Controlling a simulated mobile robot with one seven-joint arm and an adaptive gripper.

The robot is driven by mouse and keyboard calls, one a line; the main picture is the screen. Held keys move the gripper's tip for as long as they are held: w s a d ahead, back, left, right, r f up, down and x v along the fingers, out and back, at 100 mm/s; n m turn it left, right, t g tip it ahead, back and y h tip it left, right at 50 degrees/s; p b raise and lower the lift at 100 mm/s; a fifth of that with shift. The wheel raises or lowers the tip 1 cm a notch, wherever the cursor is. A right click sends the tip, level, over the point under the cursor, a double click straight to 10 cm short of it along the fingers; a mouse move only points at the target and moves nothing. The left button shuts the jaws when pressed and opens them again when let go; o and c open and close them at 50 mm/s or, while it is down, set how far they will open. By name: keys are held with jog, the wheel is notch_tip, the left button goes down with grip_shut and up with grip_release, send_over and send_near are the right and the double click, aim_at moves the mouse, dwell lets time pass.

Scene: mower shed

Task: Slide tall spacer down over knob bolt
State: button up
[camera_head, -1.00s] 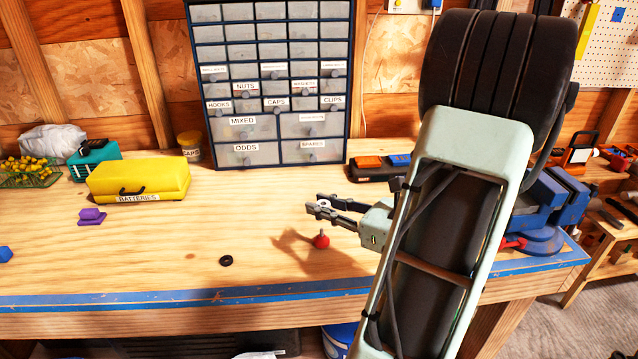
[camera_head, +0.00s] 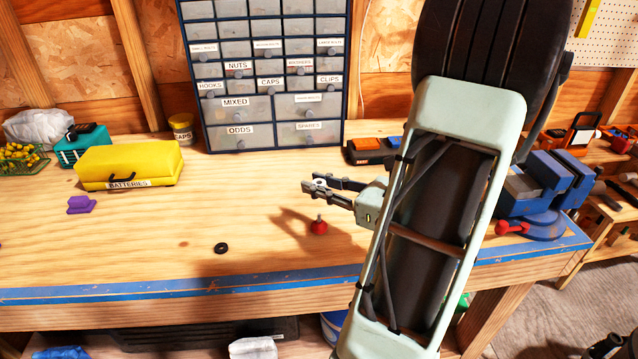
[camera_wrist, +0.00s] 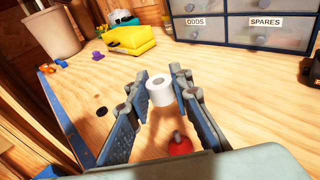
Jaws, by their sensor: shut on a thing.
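My gripper (camera_head: 321,185) is shut on a white spacer, a short round tube with a hole through it. The spacer (camera_wrist: 160,90) sits between the fingertips in the wrist view, its hole facing up; in the head view the fingers mostly hide it. The knob bolt (camera_head: 319,226) stands on the bench with a red knob at the bottom and a metal stud pointing up. It also shows in the wrist view (camera_wrist: 179,145), nearer the palm than the spacer. The spacer is held above the bench, apart from the bolt.
A black ring (camera_head: 221,248) lies on the bench (camera_head: 120,245) left of the bolt. A purple piece (camera_head: 81,204), a yellow batteries case (camera_head: 130,166) and a drawer cabinet (camera_head: 270,75) stand farther back. A blue vise (camera_head: 540,200) is at right. The bench around the bolt is mostly clear.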

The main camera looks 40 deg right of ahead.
aim_at(321, 218)
jog(key=shift+f+b, duration=1.85)
jog(key=shift+f, duration=0.7)
jog(key=shift+f+b, duration=1.75)
jog(key=shift+f, duration=0.4)
jog(key=o, duration=0.8)
jog(key=v, duration=1.2)
